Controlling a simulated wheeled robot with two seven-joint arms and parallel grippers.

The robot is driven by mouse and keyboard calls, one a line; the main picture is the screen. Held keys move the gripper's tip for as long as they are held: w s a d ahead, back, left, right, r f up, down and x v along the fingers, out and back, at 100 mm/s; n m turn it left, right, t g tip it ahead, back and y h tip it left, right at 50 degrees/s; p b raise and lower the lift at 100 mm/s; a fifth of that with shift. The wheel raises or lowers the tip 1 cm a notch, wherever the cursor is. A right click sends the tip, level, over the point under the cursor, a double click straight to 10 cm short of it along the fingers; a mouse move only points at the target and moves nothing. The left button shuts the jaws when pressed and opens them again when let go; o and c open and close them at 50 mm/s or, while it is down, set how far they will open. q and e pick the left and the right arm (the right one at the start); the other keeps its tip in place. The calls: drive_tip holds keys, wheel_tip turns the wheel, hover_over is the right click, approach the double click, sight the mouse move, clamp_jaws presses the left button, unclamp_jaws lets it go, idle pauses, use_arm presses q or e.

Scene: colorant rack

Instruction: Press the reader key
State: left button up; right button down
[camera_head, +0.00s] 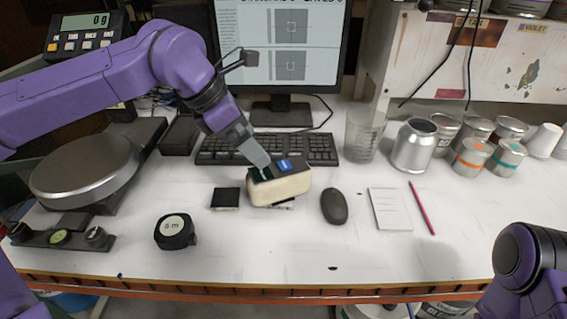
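The reader is a small cream block (282,190) with a dark top, in the middle of the table in front of the keyboard. A blue key (284,165) shows on its top, towards the right. My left gripper (262,167) reaches down from the upper left, with its grey fingertip at the reader's dark top, left of the blue key. I cannot tell whether it touches the reader. Its fingers overlap in this view, so I cannot tell whether they are open or shut. My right arm shows at the lower right; its gripper is outside the view.
A black square tile (225,198) lies left of the reader, and a dark mouse (334,206) lies right of it. The keyboard (215,150) and monitor (285,50) stand behind. A glass beaker (363,135) and several cans stand right.

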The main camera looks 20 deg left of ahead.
use_arm(q)
clamp_jaws()
idle(1.5)
